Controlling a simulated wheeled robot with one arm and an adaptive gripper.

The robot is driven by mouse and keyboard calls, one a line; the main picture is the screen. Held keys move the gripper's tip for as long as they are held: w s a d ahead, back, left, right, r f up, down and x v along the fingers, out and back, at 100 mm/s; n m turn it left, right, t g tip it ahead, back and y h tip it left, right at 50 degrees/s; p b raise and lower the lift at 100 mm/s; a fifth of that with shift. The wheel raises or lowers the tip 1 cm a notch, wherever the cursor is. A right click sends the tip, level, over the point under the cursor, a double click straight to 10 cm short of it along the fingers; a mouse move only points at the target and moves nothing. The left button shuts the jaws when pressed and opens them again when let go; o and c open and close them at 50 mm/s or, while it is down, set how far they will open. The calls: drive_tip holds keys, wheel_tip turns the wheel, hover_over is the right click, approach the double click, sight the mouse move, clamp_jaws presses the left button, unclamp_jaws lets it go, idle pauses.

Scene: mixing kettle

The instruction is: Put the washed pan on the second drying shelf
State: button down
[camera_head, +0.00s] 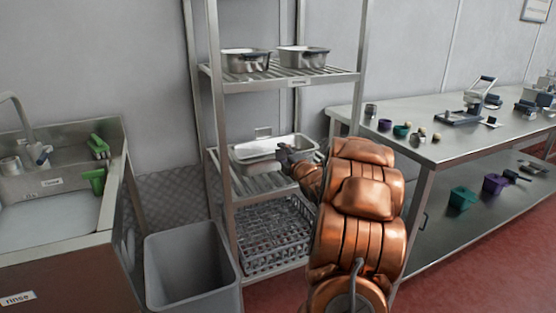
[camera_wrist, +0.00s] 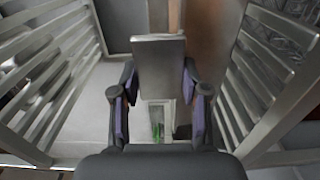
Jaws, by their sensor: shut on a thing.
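The pan (camera_head: 256,150) is a shallow, shiny metal tray with a raised handle at its far side. It is level at the middle slatted shelf (camera_head: 262,187) of the metal rack. I cannot tell whether it rests on the slats or is just above them. My gripper (camera_head: 287,155) is at the pan's right side, shut on it; the arm hides part of the pan's right end. In the wrist view my gripper (camera_wrist: 160,105) has its purple-padded fingers on either side of a flat grey metal piece, with slats to left and right.
Two pans (camera_head: 245,61) (camera_head: 303,57) stand on the top shelf (camera_head: 285,78). A wire basket (camera_head: 268,238) fills the bottom shelf. A grey bin (camera_head: 190,265) and a sink (camera_head: 50,205) are left. A steel table (camera_head: 450,142) with small tools is right, close to my arm.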

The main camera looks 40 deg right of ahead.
sight(278, 169)
drive_tip(key=shift+x, duration=2.1)
drive_tip(key=shift+f, duration=1.95)
drive_tip(key=c, duration=0.6)
unclamp_jaws()
drive_tip(key=shift+f, duration=0.1)
drive_tip(key=shift+r, duration=0.3)
drive_tip(key=v, duration=1.2)
drive_tip(key=shift+f, duration=0.15)
